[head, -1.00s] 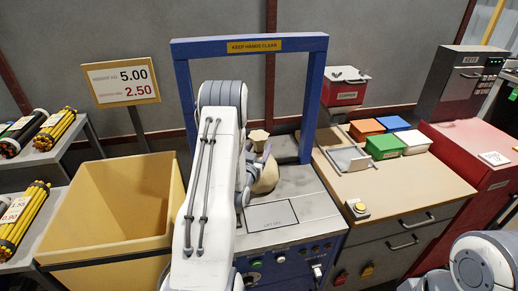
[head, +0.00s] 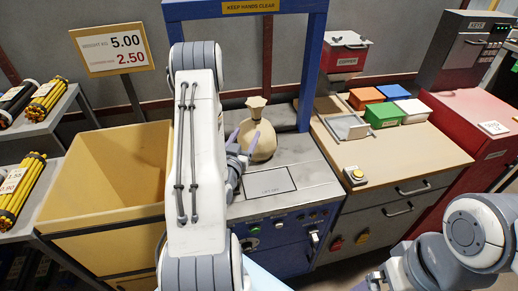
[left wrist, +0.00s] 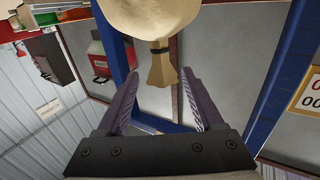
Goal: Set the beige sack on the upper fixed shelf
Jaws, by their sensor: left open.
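The beige sack (head: 262,141) stands upright on the grey top of the blue-framed machine, its tied neck pointing up. My left gripper (head: 238,150) is open, just left of the sack in the head view and partly hidden by my arm. In the left wrist view, the sack (left wrist: 150,14) shows at the top edge, its neck hanging between and beyond the open fingers of my left gripper (left wrist: 160,84); I see no grip on it.
A large yellow bin (head: 75,200) stands between the rack and the machine. The blue frame (head: 315,70) arches over the machine top. A wooden counter (head: 400,158) with small coloured boxes is at the right. A price sign (head: 112,50) stands behind the bin.

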